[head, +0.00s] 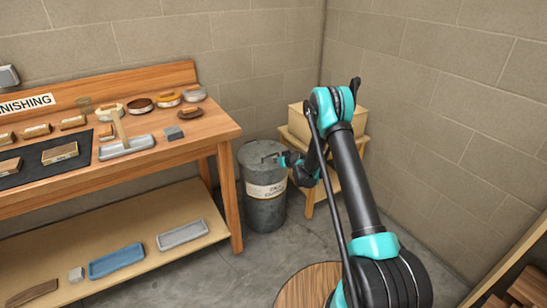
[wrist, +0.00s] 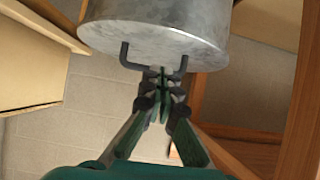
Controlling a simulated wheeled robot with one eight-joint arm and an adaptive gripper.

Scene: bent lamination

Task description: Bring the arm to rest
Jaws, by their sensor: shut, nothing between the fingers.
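My arm (head: 358,170) reaches forward from the lower right of the head view, bent at a high elbow. My gripper (head: 272,157) is beside the upper right of a grey metal bin (head: 264,212) with a pale label. In the wrist view my gripper (wrist: 162,82) is shut and empty, its fingertips together just below a dark bracket-like handle (wrist: 126,56) on the round metal surface (wrist: 160,28). I cannot tell whether the fingertips touch the handle or the metal.
A wooden workbench (head: 221,130) on the left carries brushes, blocks and trays, with a lower shelf (head: 140,217) holding a blue tray (head: 116,261). A cardboard box (head: 297,121) sits on a small wooden stand (head: 309,207) behind my arm. Block walls close the corner.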

